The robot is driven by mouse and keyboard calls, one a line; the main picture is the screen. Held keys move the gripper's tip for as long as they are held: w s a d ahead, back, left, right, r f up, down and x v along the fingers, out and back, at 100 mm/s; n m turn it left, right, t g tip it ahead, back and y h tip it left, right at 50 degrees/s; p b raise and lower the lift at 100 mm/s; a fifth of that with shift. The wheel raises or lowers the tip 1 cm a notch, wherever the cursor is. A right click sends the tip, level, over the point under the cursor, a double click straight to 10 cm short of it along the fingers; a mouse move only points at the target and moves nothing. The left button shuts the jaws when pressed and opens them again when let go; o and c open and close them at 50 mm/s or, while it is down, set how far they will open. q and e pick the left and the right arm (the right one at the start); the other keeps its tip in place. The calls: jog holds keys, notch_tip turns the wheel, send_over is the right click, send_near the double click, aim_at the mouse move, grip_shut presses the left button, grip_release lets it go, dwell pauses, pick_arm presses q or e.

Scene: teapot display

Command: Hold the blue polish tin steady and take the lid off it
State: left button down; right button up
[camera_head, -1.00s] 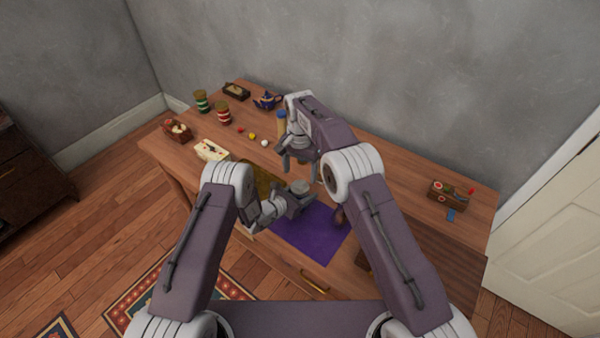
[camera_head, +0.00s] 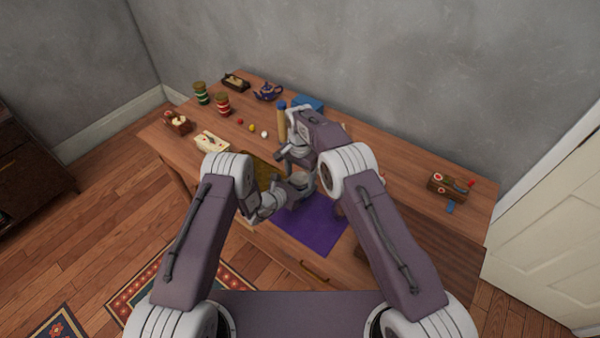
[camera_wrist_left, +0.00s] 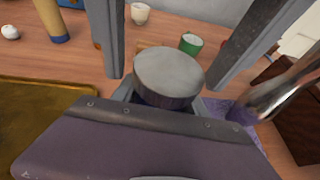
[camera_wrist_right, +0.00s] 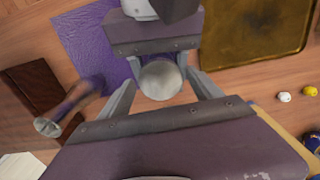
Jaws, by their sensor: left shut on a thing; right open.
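The polish tin shows as a round grey lid (camera_wrist_left: 168,73) in the left wrist view, and small in the head view (camera_head: 302,178). Its side is dark, and little blue shows. My left gripper (camera_head: 297,188) is shut on the tin's lower part. The tin is upright, above the purple cloth (camera_head: 312,226). My right gripper (camera_head: 298,163) is open and comes down from above.
A gold-brown tray (camera_wrist_right: 257,35) lies beside the cloth. A metal-ended tool (camera_wrist_right: 60,115) and a brown box (camera_wrist_right: 38,95) are on the other side. A blue-topped bottle (camera_head: 282,122), a blue box (camera_head: 308,103) and small balls (camera_head: 252,128) stand behind.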

jog(key=c, duration=1.5)
jog(key=shift+o, duration=0.2)
jog(key=n, duration=0.6)
jog(key=shift+n, duration=0.3)
jog(key=o, duration=1.5)
jog(key=shift+o, duration=0.2)
jog(key=shift+r, duration=0.1)
